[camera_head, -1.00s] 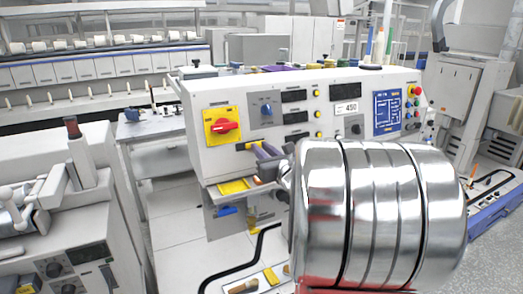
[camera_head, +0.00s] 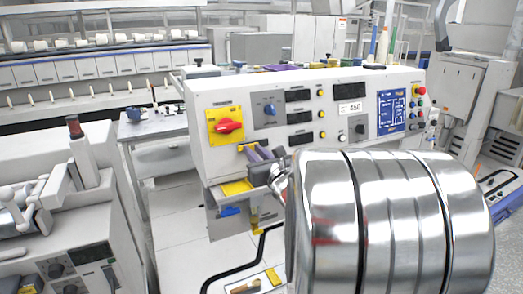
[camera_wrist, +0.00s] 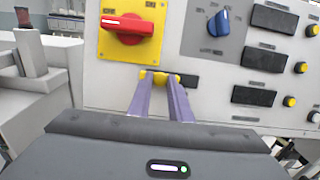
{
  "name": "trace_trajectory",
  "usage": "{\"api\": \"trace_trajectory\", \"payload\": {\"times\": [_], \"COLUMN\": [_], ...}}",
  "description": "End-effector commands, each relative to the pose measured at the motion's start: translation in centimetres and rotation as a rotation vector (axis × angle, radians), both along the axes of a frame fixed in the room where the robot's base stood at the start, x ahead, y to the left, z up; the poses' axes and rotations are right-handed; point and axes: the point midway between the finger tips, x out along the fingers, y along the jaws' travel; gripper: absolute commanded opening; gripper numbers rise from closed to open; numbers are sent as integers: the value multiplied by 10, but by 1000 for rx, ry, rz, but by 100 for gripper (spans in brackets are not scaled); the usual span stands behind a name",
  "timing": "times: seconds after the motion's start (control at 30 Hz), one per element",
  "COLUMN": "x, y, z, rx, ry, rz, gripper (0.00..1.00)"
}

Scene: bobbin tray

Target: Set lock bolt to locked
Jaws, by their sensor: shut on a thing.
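A small yellow piece, which I take to be the lock bolt (camera_wrist: 147,76), sits on the white panel just below the red rotary switch (camera_wrist: 127,28). In the head view the bolt (camera_head: 243,149) shows as a yellow bit below the switch (camera_head: 228,126) on its yellow plate. My gripper (camera_wrist: 160,82) has two lavender fingers reaching up to the panel, shut on the yellow bolt; the tips hide part of it. A dark slot (camera_wrist: 187,81) shows right of the tips. In the head view my gripper (camera_head: 251,151) is at the panel, largely side-on.
A blue knob (camera_head: 269,109), dark displays and yellow buttons lie to the right on the panel. A yellow tray (camera_head: 237,187) is below the gripper. A white bench (camera_head: 150,124) stands at left behind. My silver arm covers the lower right.

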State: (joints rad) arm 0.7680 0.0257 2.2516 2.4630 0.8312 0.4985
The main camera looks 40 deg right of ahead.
Motion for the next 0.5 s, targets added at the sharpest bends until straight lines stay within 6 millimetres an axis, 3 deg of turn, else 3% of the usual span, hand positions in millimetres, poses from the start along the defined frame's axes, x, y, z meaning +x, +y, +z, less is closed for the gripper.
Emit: {"api": "trace_trajectory", "payload": {"times": [0.1,0.37,0.4,0.5], "x": [0,1,1,1], "y": [11,13,13,14], "z": [1,0,0,0], "rx": [-1,-2,-2,-3], "ry": [-1,0,0,0], "rz": [4,8,8,9], "gripper": [0,0,19,26]}}
